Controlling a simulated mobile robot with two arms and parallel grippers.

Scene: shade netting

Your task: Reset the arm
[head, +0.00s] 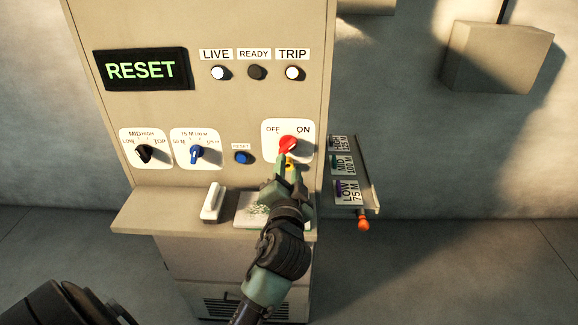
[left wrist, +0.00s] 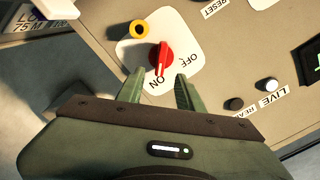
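A beige control cabinet (head: 232,105) stands ahead with a display (head: 141,69) reading RESET in green. A red knob (head: 288,144) sits on a white OFF/ON plate; in the left wrist view the knob (left wrist: 163,60) has its white mark toward ON. My left gripper (head: 287,163) is at this knob. In the left wrist view its fingers (left wrist: 160,78) are apart, one on each side of the knob's near end, with gaps visible. A small blue RESET button (head: 242,158) is left of the plate. My right gripper is not in view.
LIVE (head: 219,73) and TRIP (head: 293,73) lamps look white, READY (head: 257,73) dark. Black (head: 145,154) and blue (head: 196,153) selectors are at left. A ledge (head: 160,212) holds a white block (head: 212,203). A side rack (head: 372,185) carries tags. A yellow round part (left wrist: 140,29) is beside the knob.

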